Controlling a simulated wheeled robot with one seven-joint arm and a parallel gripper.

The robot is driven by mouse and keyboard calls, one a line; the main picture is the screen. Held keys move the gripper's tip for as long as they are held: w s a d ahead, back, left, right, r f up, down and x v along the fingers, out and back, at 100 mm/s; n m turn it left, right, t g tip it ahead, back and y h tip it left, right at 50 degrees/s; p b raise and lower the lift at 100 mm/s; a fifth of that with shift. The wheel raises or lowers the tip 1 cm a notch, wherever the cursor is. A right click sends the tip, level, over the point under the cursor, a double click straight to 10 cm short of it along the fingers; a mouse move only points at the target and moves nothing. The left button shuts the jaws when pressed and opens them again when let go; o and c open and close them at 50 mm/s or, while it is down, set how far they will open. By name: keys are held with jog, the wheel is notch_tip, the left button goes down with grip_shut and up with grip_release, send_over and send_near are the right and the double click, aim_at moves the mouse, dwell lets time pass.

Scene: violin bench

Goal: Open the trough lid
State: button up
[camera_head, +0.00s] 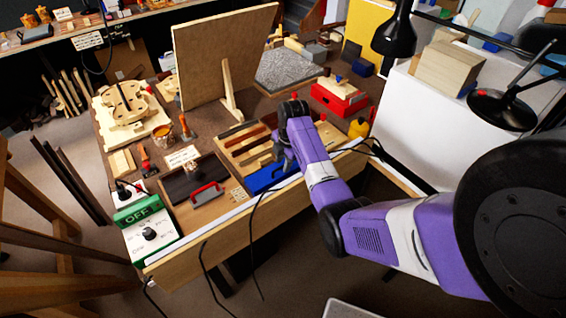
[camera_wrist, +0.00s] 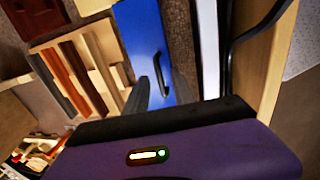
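A long blue lid-like piece (camera_head: 264,180) with a black bar handle lies at the bench's front edge. It also shows in the wrist view (camera_wrist: 142,35), with the black handle (camera_wrist: 158,74) near its middle. My gripper (camera_head: 283,163) points down over the right part of the blue piece. In the wrist view, my two grey fingertips (camera_wrist: 161,90) stand apart, one on each side of the handle's near end. The gripper looks open; I cannot tell whether it touches the handle. The blue piece looks closed, and what lies under it is hidden.
A wooden tray of strips (camera_head: 240,145) lies behind, and a red box (camera_head: 340,100) at the back right. A green OFF sign (camera_head: 137,213) stands front left. Black cables hang over the front edge.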

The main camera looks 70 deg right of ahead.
jog(key=shift+f, duration=0.35)
grip_shut()
dwell(1.2)
